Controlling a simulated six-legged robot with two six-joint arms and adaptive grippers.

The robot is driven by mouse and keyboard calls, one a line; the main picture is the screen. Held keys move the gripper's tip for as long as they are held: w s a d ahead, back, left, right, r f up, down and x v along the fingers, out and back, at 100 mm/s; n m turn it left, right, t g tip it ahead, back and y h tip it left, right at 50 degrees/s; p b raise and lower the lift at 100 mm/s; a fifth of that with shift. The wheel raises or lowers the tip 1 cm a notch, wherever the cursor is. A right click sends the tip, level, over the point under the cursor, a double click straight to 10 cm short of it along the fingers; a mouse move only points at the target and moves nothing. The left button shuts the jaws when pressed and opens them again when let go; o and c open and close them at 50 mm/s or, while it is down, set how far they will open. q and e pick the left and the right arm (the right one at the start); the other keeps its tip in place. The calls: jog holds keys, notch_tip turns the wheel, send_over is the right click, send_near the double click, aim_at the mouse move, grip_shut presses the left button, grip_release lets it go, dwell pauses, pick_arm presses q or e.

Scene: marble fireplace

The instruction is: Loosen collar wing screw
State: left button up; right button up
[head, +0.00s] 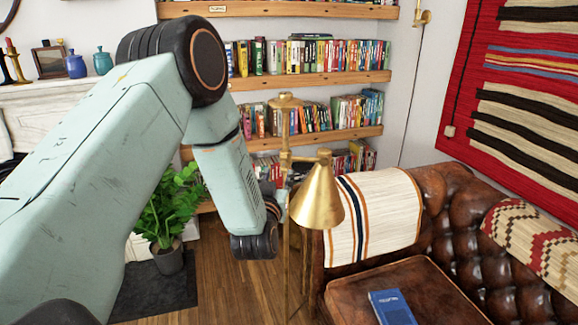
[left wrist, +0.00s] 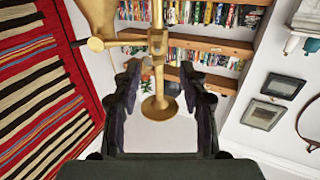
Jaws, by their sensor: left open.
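A brass floor lamp (head: 318,200) stands in the middle of the head view, with a cone shade, a slim pole and a flat round top. My left gripper (head: 278,198) is beside the pole, left of the shade, partly hidden by my own wrist. In the left wrist view, its open dark fingers (left wrist: 160,75) lie on either side of the pole in the picture, with nothing gripped. The brass collar (left wrist: 157,42) joins the pole and a side arm, above the fingertips in that picture. I cannot clearly make out the wing screw. My right gripper is not in view.
A brown leather sofa (head: 450,205) with a striped throw (head: 372,215) stands close right of the lamp. A blue book (head: 392,307) lies on its seat. Bookshelves (head: 310,80) are behind. A potted plant (head: 170,210) stands on the floor beyond my arm.

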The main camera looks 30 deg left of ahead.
aim_at(284, 164)
pick_arm(q)
jog(key=x, duration=0.5)
jog(key=shift+w+d+r, duration=0.1)
jog(key=shift+w+d, duration=0.2)
jog(key=shift+w, duration=0.05)
jog(key=shift+w+a+p, duration=0.25)
jog(key=shift+w+p, duration=0.05)
jog(key=shift+a, duration=0.45)
jog(key=shift+d, duration=0.35)
jog(key=shift+c, duration=0.2)
jog(key=shift+w+d, duration=0.1)
jog(key=shift+w, duration=0.05)
jog(key=shift+c, duration=1.5)
jog(key=shift+a, duration=0.35)
jog(key=c, duration=0.5)
jog(key=shift+d, duration=0.2)
grip_shut()
